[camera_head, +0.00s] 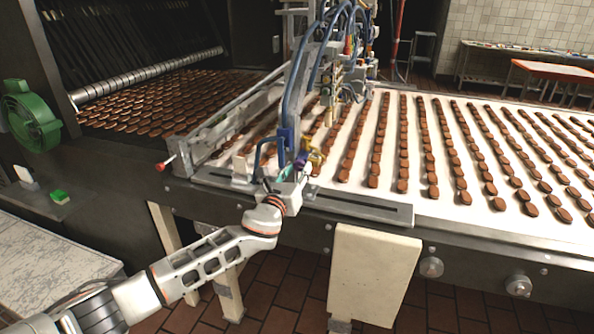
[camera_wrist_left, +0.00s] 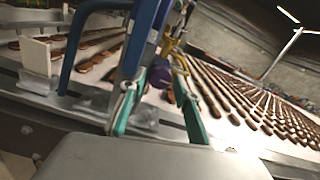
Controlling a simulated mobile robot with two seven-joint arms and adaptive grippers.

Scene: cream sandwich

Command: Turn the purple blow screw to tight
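The purple blow screw (camera_head: 302,158) is a small knob low on the machine's front frame, by the near edge of the conveyor. In the left wrist view the purple knob (camera_wrist_left: 160,76) shows between and just beyond the fingertips. My left gripper (camera_head: 292,169) is at the screw, and its teal-green fingers (camera_wrist_left: 156,92) stand apart with a visible gap on each side of the knob. Whether a finger touches it, I cannot tell. The screw's shaft is hidden. My right gripper is not in view.
A blue curved handle (camera_head: 268,150) and a yellow part (camera_head: 316,158) sit close beside the screw. Blue hoses (camera_head: 293,85) hang above it. Rows of brown biscuits cover the white conveyor (camera_head: 467,215) on the right. A red-knobbed lever (camera_head: 163,166) sticks out at left.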

